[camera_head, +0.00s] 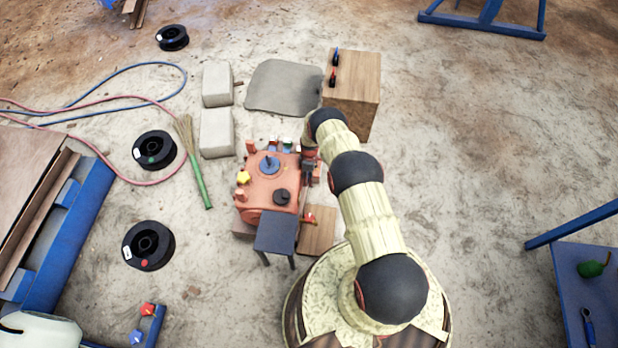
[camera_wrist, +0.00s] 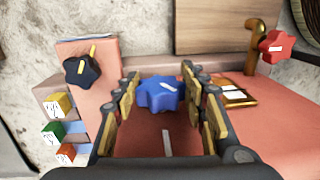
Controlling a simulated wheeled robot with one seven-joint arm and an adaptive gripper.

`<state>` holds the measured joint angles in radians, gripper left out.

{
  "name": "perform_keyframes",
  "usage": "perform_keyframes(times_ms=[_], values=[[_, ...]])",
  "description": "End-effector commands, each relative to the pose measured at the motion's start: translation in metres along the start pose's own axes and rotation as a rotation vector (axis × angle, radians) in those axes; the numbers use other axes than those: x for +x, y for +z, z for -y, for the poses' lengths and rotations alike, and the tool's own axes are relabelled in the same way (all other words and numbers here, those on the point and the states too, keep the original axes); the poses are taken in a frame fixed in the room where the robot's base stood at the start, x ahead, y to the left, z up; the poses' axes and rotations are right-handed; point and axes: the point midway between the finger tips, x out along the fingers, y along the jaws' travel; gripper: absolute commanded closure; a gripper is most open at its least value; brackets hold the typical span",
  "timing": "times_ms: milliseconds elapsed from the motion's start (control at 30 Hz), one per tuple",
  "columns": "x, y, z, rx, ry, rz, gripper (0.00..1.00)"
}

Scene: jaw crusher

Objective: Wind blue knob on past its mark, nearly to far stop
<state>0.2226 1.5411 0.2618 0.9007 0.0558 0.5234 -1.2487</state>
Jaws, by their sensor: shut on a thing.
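The blue knob (camera_wrist: 157,96) is a lobed star knob with a short white mark on its top, seen in the middle of the wrist view. My gripper (camera_wrist: 162,84) has its brass-padded fingers on both sides of it and is shut on it. In the head view my gripper (camera_head: 309,168) is at the right edge of the red machine (camera_head: 256,200), and the knob is hidden.
In the wrist view a black knob (camera_wrist: 79,70) with a yellow pointer is at left, above several coloured blocks. A red star knob (camera_wrist: 274,46) and a brass handle (camera_wrist: 256,38) are at right. A wooden box (camera_head: 358,82) stands behind the machine.

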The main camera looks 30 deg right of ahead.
Motion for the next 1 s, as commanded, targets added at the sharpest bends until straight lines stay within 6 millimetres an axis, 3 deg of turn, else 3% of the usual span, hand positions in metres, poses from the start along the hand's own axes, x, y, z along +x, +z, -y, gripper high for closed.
perform_keyframes(times_ms=[500, 967, 1000], values=[[0.0020, 0.0002, -0.0024, 0.000, -0.229, -0.005, 0.83], [-0.0011, 0.0000, -0.0018, -0.002, -0.256, -0.005, 0.83], [-0.0012, 0.0000, -0.0018, -0.002, -0.255, -0.005, 0.57]])
